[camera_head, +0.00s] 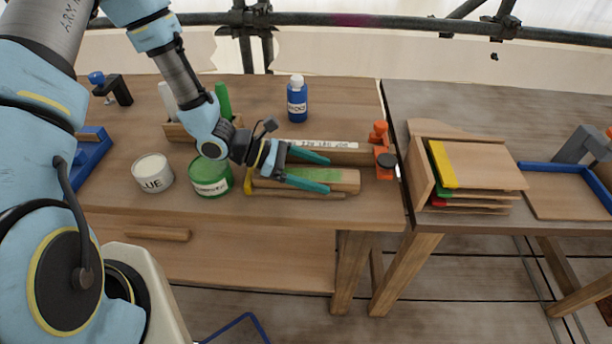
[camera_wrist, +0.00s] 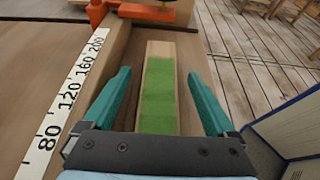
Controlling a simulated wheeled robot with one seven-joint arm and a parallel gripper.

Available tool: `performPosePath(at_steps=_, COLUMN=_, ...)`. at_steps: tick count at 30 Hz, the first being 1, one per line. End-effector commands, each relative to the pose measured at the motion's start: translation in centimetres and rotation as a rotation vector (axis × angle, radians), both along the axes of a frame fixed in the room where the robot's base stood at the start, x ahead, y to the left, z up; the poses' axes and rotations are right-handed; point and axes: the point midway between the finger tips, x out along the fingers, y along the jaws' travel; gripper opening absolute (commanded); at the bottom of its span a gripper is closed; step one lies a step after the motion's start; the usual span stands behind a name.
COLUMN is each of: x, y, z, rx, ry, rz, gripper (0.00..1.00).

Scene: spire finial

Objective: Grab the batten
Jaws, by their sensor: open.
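The batten, a pale wooden bar with a green patch on top, lies on the workbench in the head view (camera_head: 347,177). It also shows in the wrist view (camera_wrist: 158,100), running away from me. My gripper (camera_head: 328,174) is open, its two teal fingers spread on either side of the batten. In the wrist view my gripper (camera_wrist: 158,76) has a finger to the left and one to the right, with visible gaps between each and the batten. I cannot tell how far the fingertips reach down beside it.
A numbered ruler strip (camera_wrist: 66,105) lies on wood along the batten's left, with an orange clamp (camera_head: 384,158) beyond. Green (camera_head: 211,178) and white (camera_head: 153,173) cans and a blue bottle (camera_head: 297,100) stand on the bench. Another table (camera_head: 470,108) stands at right.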

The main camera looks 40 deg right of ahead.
Motion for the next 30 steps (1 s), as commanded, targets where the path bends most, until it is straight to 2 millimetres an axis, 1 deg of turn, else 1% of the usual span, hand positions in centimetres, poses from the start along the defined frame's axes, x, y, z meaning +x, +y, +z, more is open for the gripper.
performPosePath(at_steps=4, x=0.04, y=0.01, z=-0.03, rx=0.0, ry=0.0, rz=0.0, gripper=0.9)
performPosePath(at_steps=27, x=0.06, y=0.04, z=0.02, rx=0.0, ry=0.0, rz=0.0, gripper=0.04)
performPosePath(at_steps=28, x=0.06, y=0.04, z=0.02, rx=0.0, ry=0.0, rz=0.0, gripper=0.0)
performPosePath(at_steps=30, x=0.06, y=0.04, z=0.02, rx=0.0, ry=0.0, rz=0.0, gripper=0.0)
